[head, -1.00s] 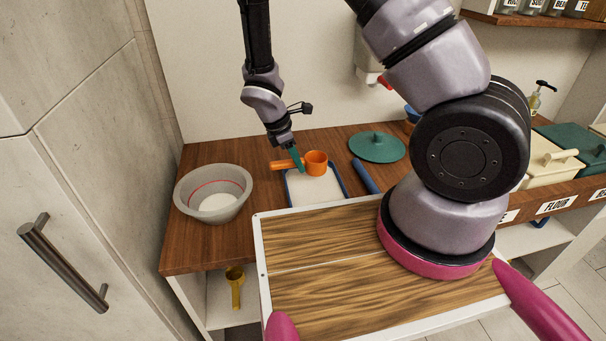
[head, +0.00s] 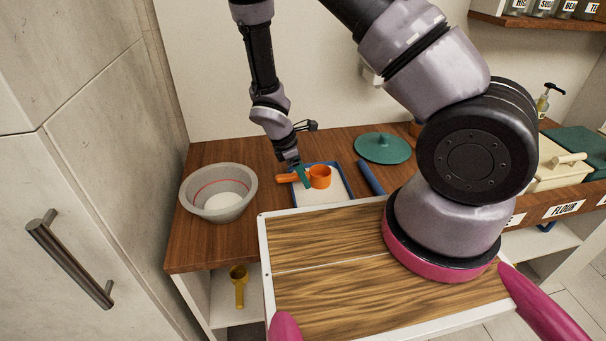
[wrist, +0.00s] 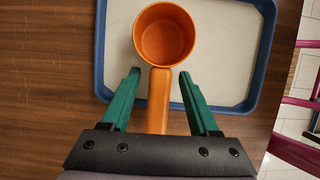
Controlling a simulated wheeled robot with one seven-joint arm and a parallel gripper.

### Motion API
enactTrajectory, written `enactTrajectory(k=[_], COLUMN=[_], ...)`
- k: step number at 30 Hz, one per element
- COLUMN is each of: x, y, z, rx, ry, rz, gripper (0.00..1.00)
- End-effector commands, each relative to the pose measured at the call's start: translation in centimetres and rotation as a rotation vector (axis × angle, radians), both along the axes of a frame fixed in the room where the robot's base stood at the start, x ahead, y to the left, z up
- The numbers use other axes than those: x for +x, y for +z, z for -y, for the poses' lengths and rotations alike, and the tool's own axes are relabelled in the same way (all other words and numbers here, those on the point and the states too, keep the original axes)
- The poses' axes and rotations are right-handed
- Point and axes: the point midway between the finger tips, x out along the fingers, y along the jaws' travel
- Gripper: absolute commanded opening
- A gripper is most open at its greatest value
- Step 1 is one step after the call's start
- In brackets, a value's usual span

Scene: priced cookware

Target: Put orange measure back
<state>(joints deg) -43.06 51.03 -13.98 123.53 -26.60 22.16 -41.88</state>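The orange measure (head: 320,177) is at the blue-rimmed tray (head: 350,192). Its cup is over the pale tray floor and its handle crosses the left rim. In the wrist view the measure's cup (wrist: 163,35) opens toward the camera, inside the outline of the tray (wrist: 272,60). My gripper (head: 301,176) is at the handle. In the wrist view, the green fingers of my gripper (wrist: 160,78) stand apart on either side of the handle, with a gap on both sides. Whether the measure fully rests on the tray is hard to tell.
A grey bowl (head: 218,193) with a red line stands left of the tray. A blue bar-like thing (head: 370,178) lies close to the tray's right. A green lid (head: 383,147) lies behind. A yellow measure (head: 238,285) is below the counter. Bare wood shows between bowl and tray.

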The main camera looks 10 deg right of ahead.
Motion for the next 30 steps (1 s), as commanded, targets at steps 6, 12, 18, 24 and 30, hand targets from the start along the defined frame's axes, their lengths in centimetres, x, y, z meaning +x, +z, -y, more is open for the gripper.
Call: enactTrajectory(k=[6, 12, 18, 24, 30], x=[0.0, 0.1, 0.1, 0.1, 0.0], y=[0.2, 2.8, 7.0, 10.1, 11.4], z=[0.0, -1.1, -2.7, -3.8, -4.3], rx=[0.000, 0.004, 0.005, 0.002, 0.001], ry=[0.000, 0.000, 0.001, 0.000, 0.001], rz=[0.000, 0.003, 0.004, 0.002, 0.001], gripper=[0.61, 0.61, 0.61, 0.61, 0.61])
